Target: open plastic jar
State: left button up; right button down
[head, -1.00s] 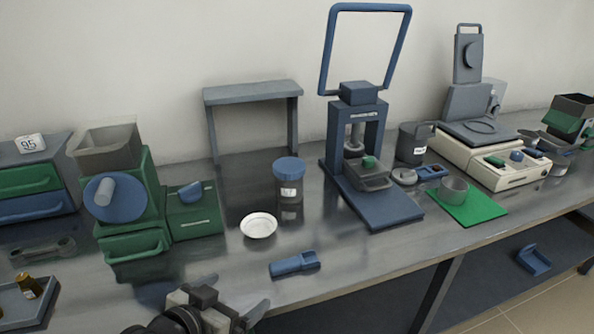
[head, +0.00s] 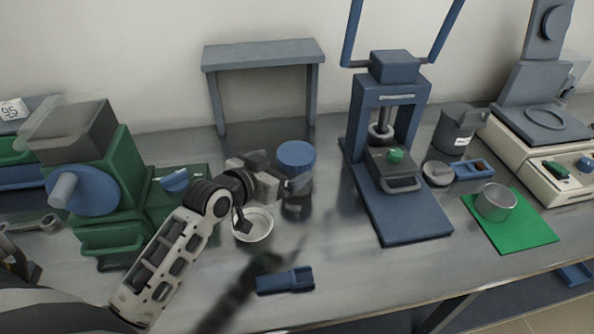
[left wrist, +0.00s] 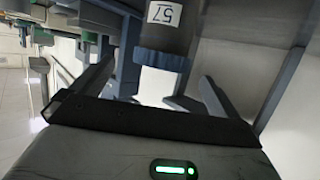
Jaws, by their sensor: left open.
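The plastic jar (head: 296,160) has a blue lid and stands upright on the metal bench, right of the middle-left machines. My left gripper (head: 287,182) comes in from the left at jar height. It is open, close beside the jar, and its fingers partly hide the jar's body. In the left wrist view the jar (left wrist: 164,42), with a label reading 57, shows beyond and between the spread fingers of my left gripper (left wrist: 152,90). Contact cannot be told. My right gripper is not in view.
A white dish (head: 254,225) lies just under my left forearm's end. A blue scoop-like tool (head: 286,280) lies nearer the front. A blue press (head: 405,205) stands right of the jar, a grey stand (head: 262,56) behind it, and a green machine (head: 125,190) at left.

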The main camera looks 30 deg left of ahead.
aim_at(296, 157)
pick_arm(q)
jog(key=x, duration=0.7)
jog(key=shift+w+a, duration=0.15)
jog(key=shift+w, duration=0.1)
jog(key=shift+c, duration=0.3)
